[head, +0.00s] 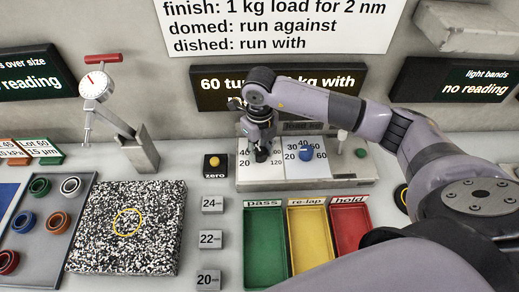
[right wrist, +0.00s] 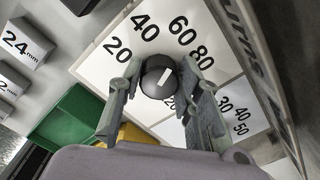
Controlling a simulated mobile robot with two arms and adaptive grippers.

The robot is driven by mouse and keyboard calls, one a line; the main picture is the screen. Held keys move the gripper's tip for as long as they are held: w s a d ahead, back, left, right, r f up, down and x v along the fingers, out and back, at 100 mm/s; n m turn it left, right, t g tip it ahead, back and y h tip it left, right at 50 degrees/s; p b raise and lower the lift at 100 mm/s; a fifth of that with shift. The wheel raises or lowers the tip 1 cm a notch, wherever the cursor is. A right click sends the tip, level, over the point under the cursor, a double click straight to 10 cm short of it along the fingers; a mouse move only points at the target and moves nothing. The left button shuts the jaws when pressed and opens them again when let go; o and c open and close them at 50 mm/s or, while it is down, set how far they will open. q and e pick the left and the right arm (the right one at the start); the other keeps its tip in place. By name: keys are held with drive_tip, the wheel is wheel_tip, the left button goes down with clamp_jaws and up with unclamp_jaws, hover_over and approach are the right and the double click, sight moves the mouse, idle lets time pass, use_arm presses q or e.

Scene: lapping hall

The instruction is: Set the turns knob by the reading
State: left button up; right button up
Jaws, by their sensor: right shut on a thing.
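The control panel (head: 340,187) stands at the back of the bench with two dials. My right gripper (head: 262,154) is over its left dial. In the right wrist view my right gripper (right wrist: 160,95) is shut on the black turns knob (right wrist: 158,74), one finger on each side. The knob's white mark slants up and right, roughly toward 60 and 80; I cannot tell the exact setting. The blue knob (head: 306,154) on the right dial is untouched. The display (head: 215,85) behind starts with "60 tu" and ends "kg with"; my arm hides its middle. My left gripper is not in view.
Green (head: 264,245), yellow (head: 309,240) and red (head: 351,230) trays lie before the panel. A zero button (head: 215,162) and blocks marked 24 (head: 212,204), 22 and 20 are left of them. A speckled plate (head: 150,205), ring tray (head: 52,190) and dial gauge (head: 96,85) stand further left.

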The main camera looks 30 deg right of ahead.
sight(259, 150)
idle(0.3)
drive_tip(key=o, duration=1.1)
drive_tip(key=shift+o, duration=0.2)
drive_tip(key=shift+r, duration=0.15)
wheel_tip(259, 150, up, 12)
